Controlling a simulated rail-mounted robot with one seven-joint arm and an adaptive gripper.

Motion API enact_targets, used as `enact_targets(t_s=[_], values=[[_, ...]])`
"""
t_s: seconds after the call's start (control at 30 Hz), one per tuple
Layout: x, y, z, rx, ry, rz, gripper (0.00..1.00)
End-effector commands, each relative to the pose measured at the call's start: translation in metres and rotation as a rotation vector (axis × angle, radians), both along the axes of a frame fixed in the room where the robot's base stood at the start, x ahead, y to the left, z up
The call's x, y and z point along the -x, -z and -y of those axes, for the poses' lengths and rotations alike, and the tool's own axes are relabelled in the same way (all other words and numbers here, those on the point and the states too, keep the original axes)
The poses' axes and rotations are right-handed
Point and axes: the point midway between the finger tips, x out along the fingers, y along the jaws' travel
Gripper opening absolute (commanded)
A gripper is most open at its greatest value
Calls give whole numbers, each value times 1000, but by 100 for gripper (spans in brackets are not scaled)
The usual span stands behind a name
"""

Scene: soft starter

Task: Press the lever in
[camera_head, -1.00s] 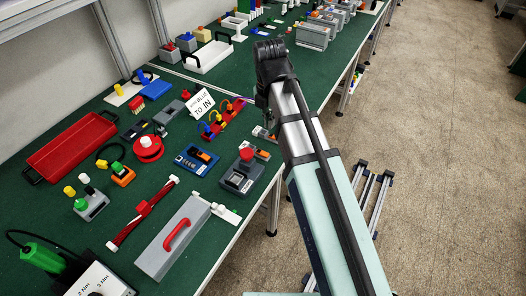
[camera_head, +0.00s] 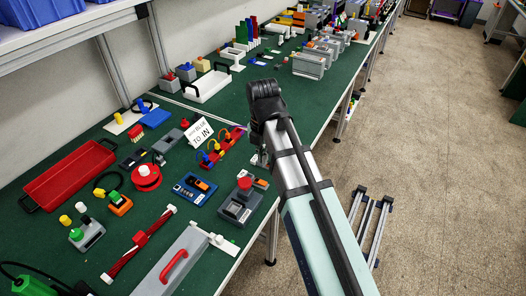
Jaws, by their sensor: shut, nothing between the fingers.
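The black wrist of my arm hangs over the bench's right edge. My gripper (camera_head: 257,150) shows only in part below it, shut and empty, mostly hidden by the arm. Close to it on the left is a red strip (camera_head: 222,149) with yellow, orange and blue loops. A blue device with a small orange lever-like part (camera_head: 199,184) lies below left of the gripper. A grey box with a red button (camera_head: 243,189) stands below the gripper, with a small orange part (camera_head: 261,183) at its right. I cannot tell which part is the lever. The gripper appears apart from these devices.
A white sign (camera_head: 200,131) stands left of the gripper. A red tray (camera_head: 68,175), a red reel (camera_head: 146,177) and a grey box with a red handle (camera_head: 172,268) crowd the green bench (camera_head: 215,108). Free floor (camera_head: 440,160) lies to the right.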

Motion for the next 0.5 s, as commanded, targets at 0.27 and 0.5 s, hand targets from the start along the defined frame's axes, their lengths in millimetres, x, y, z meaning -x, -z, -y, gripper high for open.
enact_targets(t_s=[0.27, 0.5], values=[[2, 44, 1, 1, 0, -3, 0], [1, 77, 1, 1, 0, -3, 0]])
